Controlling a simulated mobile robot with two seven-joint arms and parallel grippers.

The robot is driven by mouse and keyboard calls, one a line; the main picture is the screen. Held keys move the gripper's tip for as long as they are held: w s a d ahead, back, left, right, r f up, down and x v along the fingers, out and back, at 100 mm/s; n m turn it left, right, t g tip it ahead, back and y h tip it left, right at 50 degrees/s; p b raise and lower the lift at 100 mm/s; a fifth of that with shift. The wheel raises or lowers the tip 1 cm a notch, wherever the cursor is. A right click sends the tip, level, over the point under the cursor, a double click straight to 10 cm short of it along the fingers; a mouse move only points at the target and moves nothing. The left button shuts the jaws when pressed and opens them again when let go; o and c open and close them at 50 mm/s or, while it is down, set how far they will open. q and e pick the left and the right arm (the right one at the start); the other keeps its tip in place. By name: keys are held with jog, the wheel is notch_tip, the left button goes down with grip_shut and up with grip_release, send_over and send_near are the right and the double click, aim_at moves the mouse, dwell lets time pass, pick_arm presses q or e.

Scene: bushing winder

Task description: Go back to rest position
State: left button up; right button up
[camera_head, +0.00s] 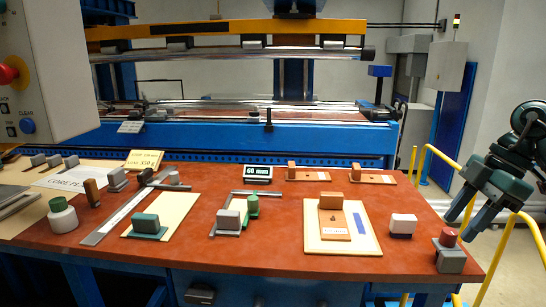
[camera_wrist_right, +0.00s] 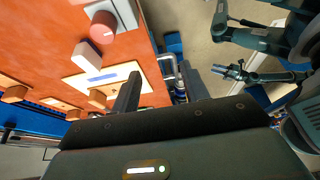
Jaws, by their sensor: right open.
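My right gripper (camera_head: 460,226) is at the right side of the head view, past the table's right end. Its two fingers are apart and nothing is between them. In the right wrist view its dark fingers (camera_wrist_right: 160,95) also stand apart and empty, over the area beside the table edge. My left gripper does not show in the head view. Dark jointed parts at the upper right of the wrist view are too unclear to name. The red-brown table (camera_head: 285,250) lies to the left of the right gripper.
A grey block with a red knob (camera_head: 448,252) stands at the table's right corner, close to the right gripper. A white block (camera_head: 403,225) and a cream board (camera_head: 313,240) are left of it. Yellow rails (camera_head: 495,258) run beside the table. The blue winder (camera_head: 200,146) stands behind.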

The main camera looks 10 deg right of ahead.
jog(key=w+a+f+n+t+y+p, duration=0.1)
jog(key=a+f+t+y, duration=0.3)
jog(key=a, duration=0.5)
jog(key=a+f+t+y+p, duration=0.1)
jog(key=a+t+y+p, duration=0.1)
jog(key=a+y, duration=0.6)
jog(key=w+a+f+n+t+y+p, duration=0.1)
jog(key=a+f+t+y, duration=0.15)
jog(key=a, duration=0.85)
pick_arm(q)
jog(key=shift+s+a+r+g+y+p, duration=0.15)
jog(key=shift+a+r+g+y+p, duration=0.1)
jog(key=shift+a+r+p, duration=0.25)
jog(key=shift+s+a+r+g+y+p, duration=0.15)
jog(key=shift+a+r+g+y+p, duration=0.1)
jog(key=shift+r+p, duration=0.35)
pick_arm(e)
jog(key=s+f+m+h, duration=0.7)
jog(key=f, duration=0.5)
jog(key=s+d+f+m+h, duration=0.1)
jog(key=s+f+m+h, duration=0.6)
jog(key=f, duration=0.4)
jog(key=shift+s+f+t+h, duration=0.35)
jog(key=shift+s+t+h, duration=0.1)
jog(key=shift+s+h, duration=0.25)
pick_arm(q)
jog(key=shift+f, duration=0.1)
